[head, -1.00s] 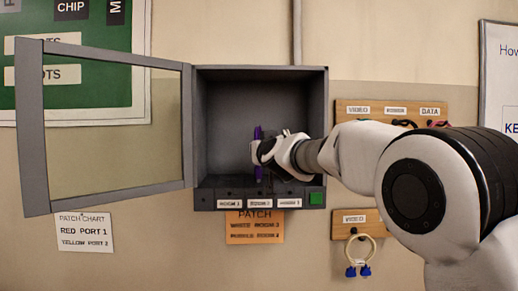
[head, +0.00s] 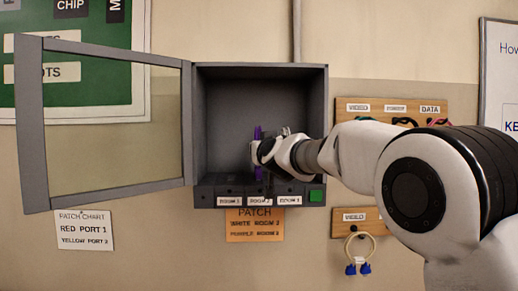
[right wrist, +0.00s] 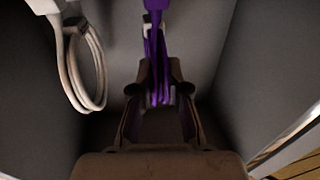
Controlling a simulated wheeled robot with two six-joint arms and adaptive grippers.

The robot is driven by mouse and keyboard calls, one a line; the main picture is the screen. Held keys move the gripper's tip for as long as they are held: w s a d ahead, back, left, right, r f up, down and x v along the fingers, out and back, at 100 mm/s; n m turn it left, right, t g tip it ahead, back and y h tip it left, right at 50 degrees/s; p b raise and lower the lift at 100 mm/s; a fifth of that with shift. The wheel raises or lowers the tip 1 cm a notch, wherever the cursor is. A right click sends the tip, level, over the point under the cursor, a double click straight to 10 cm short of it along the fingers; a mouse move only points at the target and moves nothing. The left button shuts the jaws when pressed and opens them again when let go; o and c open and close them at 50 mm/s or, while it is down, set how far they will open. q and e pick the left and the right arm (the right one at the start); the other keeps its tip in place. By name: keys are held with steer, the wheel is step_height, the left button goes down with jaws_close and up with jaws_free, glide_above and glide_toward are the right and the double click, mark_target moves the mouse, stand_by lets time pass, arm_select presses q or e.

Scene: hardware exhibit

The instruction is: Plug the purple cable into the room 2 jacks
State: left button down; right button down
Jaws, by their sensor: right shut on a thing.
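The purple cable (head: 258,134) is upright inside the open grey cabinet (head: 222,100). It also shows in the right wrist view, with a coiled part (right wrist: 158,88) between my fingers and a purple plug (right wrist: 156,4) at the top edge. My right gripper (head: 259,152) reaches in from the right and is shut on the purple cable; it fills the lower middle of the right wrist view (right wrist: 158,100). The room 2 label (head: 260,201) is the middle one on the cabinet's front ledge. The jacks in the ledge are too dark to make out. My left gripper is out of view.
A coiled white cable (right wrist: 85,65) hangs left of my gripper in the right wrist view. The glazed cabinet door (head: 115,120) stands open to the left. Cable boards (head: 390,107) hang at the right, partly behind my arm.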

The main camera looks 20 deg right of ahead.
steer(key=c, duration=1.1)
jaws_free()
steer(key=shift+o, duration=0.5)
steer(key=o, duration=0.6)
steer(key=shift+c, duration=0.2)
steer(key=shift+s, duration=0.1)
steer(key=shift+s+a+f+b, duration=0.1)
steer(key=shift+s+b, duration=0.55)
steer(key=shift+s, duration=0.3)
steer(key=shift+s+a+b, duration=0.15)
steer(key=shift+s+b, duration=0.35)
steer(key=shift+s, duration=0.9)
steer(key=shift+s+a+b, duration=0.15)
steer(key=shift+s+b, duration=0.3)
steer(key=shift+s, duration=0.95)
